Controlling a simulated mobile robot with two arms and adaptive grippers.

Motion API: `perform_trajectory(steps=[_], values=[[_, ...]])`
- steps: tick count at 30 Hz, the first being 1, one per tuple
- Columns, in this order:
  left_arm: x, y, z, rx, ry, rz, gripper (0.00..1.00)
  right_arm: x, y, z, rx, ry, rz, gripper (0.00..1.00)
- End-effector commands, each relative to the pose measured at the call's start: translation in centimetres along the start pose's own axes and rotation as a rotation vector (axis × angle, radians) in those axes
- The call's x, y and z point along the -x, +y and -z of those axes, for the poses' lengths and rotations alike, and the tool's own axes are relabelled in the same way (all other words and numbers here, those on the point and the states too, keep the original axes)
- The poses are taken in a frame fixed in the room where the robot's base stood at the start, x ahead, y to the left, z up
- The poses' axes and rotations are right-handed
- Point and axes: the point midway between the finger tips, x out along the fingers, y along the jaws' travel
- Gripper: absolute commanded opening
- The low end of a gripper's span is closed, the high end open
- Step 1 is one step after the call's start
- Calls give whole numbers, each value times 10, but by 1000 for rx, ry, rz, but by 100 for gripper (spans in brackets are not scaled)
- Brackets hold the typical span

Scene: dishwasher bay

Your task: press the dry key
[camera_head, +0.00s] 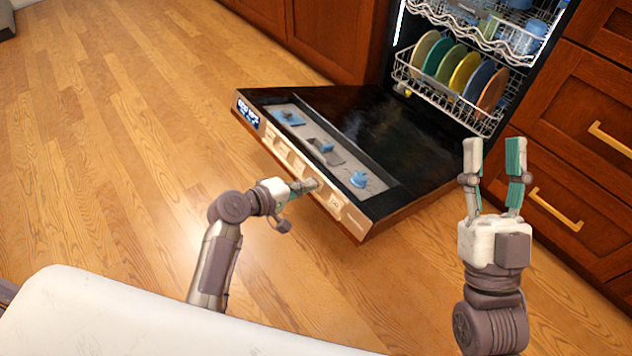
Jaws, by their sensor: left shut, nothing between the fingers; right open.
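The key panel (283,148) runs along the near edge of the lowered dishwasher door (395,130). A row of pale keys lies on it, with a lit blue display (248,113) at its left end. The key labels are too small to read, so I cannot tell which is the dry key. My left gripper (309,186) is shut and empty. Its tips are at the panel, right of its middle, and hide part of the key row; I cannot tell whether they touch a key. My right gripper (494,148) is open and empty, to the right of the door.
The door's inner face holds blue parts in a grey tray (337,152). Behind it, the lower rack (408,72) holds several coloured plates, under an upper rack (480,30). Wooden drawers (560,185) with brass handles stand at the right. The floor (120,150) at left is clear.

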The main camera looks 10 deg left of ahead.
Motion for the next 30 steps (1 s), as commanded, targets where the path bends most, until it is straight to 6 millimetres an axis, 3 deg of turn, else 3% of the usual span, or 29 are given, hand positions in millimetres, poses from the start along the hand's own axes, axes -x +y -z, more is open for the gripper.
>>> perform_trajectory(steps=[30], values=[[-10, 0, 0, 0, 1, 0, 0, 1, -1, 12, -3, 65, 3, 44]])
